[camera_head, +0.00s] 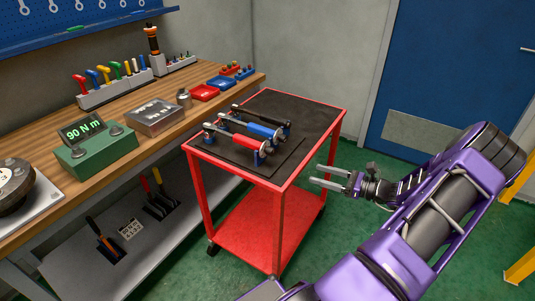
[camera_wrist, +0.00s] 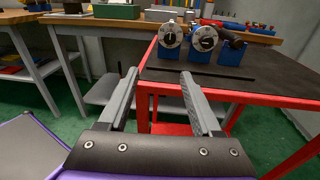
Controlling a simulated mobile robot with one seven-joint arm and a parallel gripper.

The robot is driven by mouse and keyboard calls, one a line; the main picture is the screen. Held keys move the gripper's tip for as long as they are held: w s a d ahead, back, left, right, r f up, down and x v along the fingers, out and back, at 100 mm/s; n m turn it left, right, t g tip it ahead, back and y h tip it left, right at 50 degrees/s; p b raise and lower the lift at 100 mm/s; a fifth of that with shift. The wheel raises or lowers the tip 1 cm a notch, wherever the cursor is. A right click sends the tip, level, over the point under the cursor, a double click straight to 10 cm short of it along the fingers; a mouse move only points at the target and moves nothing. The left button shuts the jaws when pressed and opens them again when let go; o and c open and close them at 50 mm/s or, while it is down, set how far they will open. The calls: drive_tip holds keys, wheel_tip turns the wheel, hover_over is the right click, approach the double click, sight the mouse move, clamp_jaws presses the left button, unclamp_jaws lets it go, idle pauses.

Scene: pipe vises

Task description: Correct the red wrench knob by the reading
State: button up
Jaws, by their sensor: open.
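The red wrench (camera_head: 239,139) lies in blue holders on the black-topped red cart, nearest of a row with a blue wrench (camera_head: 256,129) and a black wrench (camera_head: 262,117). Two round knobs with pale dials, a left knob (camera_wrist: 170,34) and a right knob (camera_wrist: 204,39), face me in the wrist view; which is the red wrench's I cannot tell, and their marks are too small to read. A green tester (camera_head: 95,151) on the bench displays "90 N m" (camera_head: 82,129). My gripper (camera_head: 318,175) is open and empty, just off the cart's right side, apart from the wrenches.
The red cart (camera_head: 279,190) has a raised red rim near my fingers. A wooden workbench (camera_head: 150,150) stands to its left, with a metal box (camera_head: 155,117), tool rack and red and blue trays.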

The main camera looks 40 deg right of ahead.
sight(273, 153)
drive_tip(key=shift+m+t+h, duration=0.4)
drive_tip(key=shift+m+t, duration=0.1)
drive_tip(key=x, duration=1.1)
drive_tip(key=d+x, duration=0.1)
drive_tip(key=x, duration=0.4)
drive_tip(key=shift+w+a+r, duration=0.1)
drive_tip(key=shift+w+r, duration=0.25)
drive_tip(key=shift+w, duration=0.15)
clamp_jaws()
